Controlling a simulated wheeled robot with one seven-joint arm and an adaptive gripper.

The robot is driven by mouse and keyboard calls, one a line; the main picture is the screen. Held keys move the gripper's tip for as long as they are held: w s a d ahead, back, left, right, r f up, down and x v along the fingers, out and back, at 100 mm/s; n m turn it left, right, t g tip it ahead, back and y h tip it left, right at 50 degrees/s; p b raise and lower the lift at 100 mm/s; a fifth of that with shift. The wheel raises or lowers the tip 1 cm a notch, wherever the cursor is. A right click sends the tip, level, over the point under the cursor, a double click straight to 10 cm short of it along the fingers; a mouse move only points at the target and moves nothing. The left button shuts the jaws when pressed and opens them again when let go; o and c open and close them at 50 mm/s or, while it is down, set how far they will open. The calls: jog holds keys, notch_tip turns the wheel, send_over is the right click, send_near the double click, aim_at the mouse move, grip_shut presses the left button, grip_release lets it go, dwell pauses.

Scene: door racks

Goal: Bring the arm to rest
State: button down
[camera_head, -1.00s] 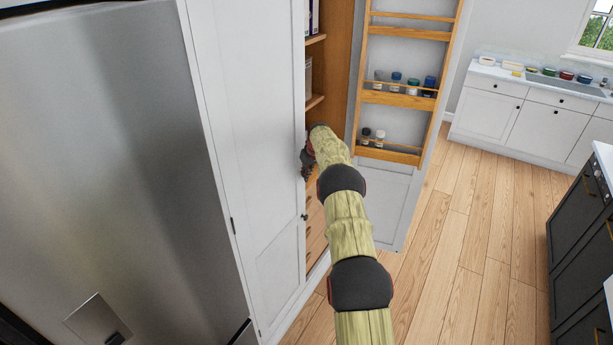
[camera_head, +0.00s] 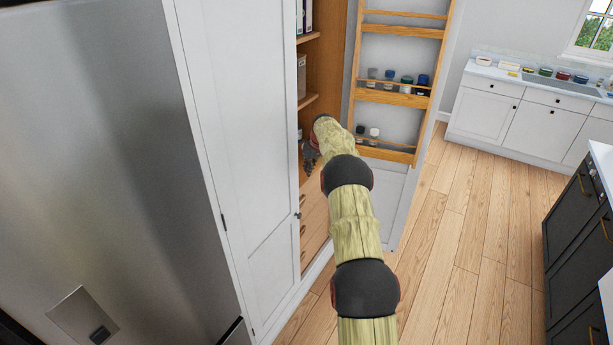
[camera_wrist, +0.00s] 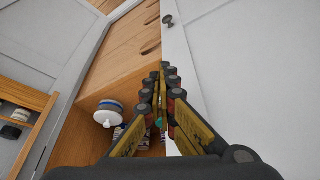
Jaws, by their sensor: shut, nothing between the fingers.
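My gripper (camera_head: 311,153) is in front of the open cupboard, beside the inner edge of its white left door (camera_head: 245,150). In the wrist view my gripper (camera_wrist: 163,75) has its fingers together with nothing held. The fingertips are close to the left door's edge; whether they touch it I cannot tell. My arm (camera_head: 352,222) is stretched forward from the bottom of the head view, so it hides part of the cupboard's lower front.
The right door (camera_head: 395,190) stands open, with wooden racks (camera_head: 390,99) holding several jars. Inside the cupboard are shelves (camera_head: 308,101) and, in the wrist view, a white lidded jar (camera_wrist: 107,115). A steel fridge (camera_head: 100,170) stands left. Wooden floor (camera_head: 470,220) is clear to the right.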

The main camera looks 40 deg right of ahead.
jog(key=d+v, duration=0.1)
jog(key=v, duration=0.5)
jog(key=shift+s+d, duration=0.2)
jog(key=shift+s, duration=0.1)
